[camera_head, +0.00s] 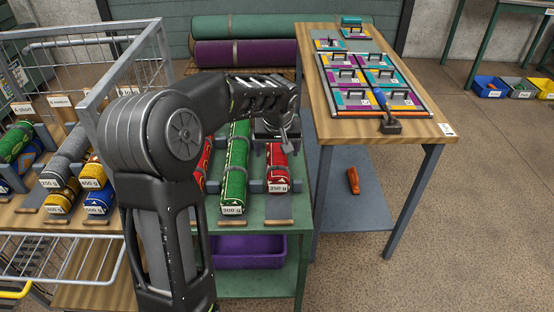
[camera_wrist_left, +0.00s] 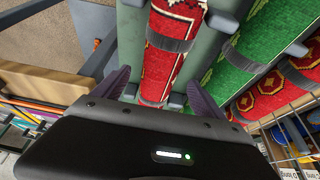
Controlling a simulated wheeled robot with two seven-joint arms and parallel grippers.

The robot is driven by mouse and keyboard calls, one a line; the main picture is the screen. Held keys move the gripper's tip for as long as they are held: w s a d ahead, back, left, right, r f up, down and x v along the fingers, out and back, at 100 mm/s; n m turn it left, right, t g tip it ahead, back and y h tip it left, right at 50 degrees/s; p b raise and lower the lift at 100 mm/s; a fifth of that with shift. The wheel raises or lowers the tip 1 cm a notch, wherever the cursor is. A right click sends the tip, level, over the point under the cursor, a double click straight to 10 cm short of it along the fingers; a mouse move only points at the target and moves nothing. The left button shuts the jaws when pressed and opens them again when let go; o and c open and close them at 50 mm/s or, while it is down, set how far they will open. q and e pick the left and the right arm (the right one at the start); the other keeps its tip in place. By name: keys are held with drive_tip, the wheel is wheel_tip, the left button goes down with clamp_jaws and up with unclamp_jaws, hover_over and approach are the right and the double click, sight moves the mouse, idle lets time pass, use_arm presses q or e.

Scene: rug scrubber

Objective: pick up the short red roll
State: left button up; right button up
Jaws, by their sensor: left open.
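The short red roll (camera_head: 278,171), with a grey strap and a "250 g" label, lies in a rack on the green table. In the left wrist view the red roll (camera_wrist_left: 167,62) runs between the two spread fingers. My left gripper (camera_head: 284,142) is over the far end of the roll and hides part of it; the left wrist view shows its fingers (camera_wrist_left: 158,95) apart, one on each side of the roll. I cannot tell whether they touch it. My right gripper is not in view.
A wooden table (camera_head: 390,128) with panels stands at the right. A wire cart (camera_head: 60,245) is at the left.

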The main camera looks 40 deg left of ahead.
sight(277, 153)
use_arm(q)
drive_tip(key=x, duration=0.5)
drive_tip(key=shift+d+f, duration=0.1)
drive_tip(key=shift+f, duration=0.1)
idle(0.4)
drive_tip(key=shift+r, duration=0.1)
clamp_jaws()
idle(0.6)
